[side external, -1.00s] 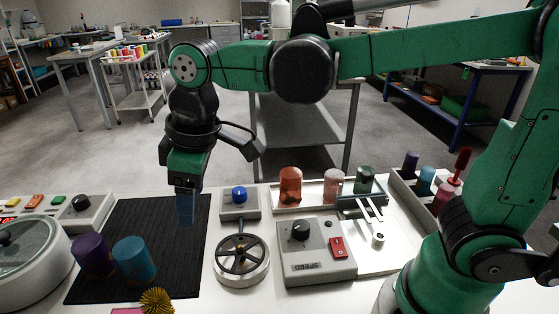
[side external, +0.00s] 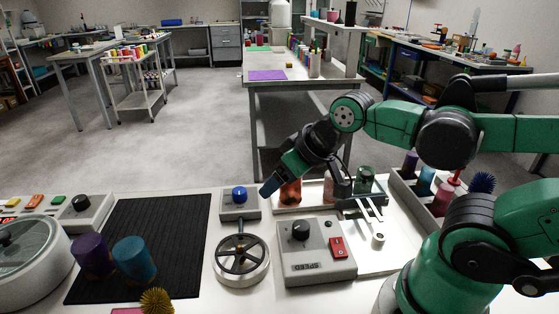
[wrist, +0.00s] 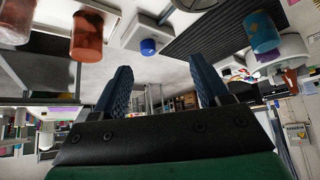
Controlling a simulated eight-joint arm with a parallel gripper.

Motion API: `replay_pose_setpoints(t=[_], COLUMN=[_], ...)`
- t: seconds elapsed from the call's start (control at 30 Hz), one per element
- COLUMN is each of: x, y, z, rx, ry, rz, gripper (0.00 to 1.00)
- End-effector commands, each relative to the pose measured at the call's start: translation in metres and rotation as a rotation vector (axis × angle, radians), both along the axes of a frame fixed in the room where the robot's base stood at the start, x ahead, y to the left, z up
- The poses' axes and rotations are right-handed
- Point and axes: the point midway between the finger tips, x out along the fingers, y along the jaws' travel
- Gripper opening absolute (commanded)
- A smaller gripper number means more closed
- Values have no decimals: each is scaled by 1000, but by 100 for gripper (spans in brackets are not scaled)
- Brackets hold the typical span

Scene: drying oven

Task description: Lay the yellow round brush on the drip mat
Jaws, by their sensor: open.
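The yellow round brush (side external: 157,300) is a small spiky yellow head at the front edge of the side view, partly cut off by the frame. My gripper (side external: 268,190) is above the bench near the blue knob, to the right of the mat and away from the brush. In the wrist view its blue fingers (wrist: 163,86) are apart with nothing between them. I cannot make out the brush in the wrist view.
A purple cup (side external: 92,256) and a blue cup (side external: 134,259) stand on the mat's left part. A handwheel (side external: 242,258) and a speed control box (side external: 315,252) are right of it. An orange cup (side external: 290,192) is close behind my gripper. The mat's right and back are bare.

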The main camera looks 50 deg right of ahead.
Motion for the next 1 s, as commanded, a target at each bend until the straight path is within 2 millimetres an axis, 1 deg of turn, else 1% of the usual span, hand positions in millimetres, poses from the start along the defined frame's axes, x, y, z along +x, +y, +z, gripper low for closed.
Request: replay_pose_setpoints(t=[0.07,0.13,0.27,0.4,0.47,0.6,0.7,0.8,0.9,1.0], x=[3,8,23,39,45,54,56,54,50,47], y=[5,14,43,81,96,132,155,173,184,189], z=[0,-2,-7,-16,-21,-34,-45,-55,-63,-68], rx=[49,141,398,692,801,1019,1131,1199,1229,1237], ry=[16,50,170,365,464,725,932,1133,1292,1396], rz=[-25,-74,-221,-401,-477,-642,-754,-845,-912,-951], gripper=[68,68,68,68,68,68,68,68,68,68])
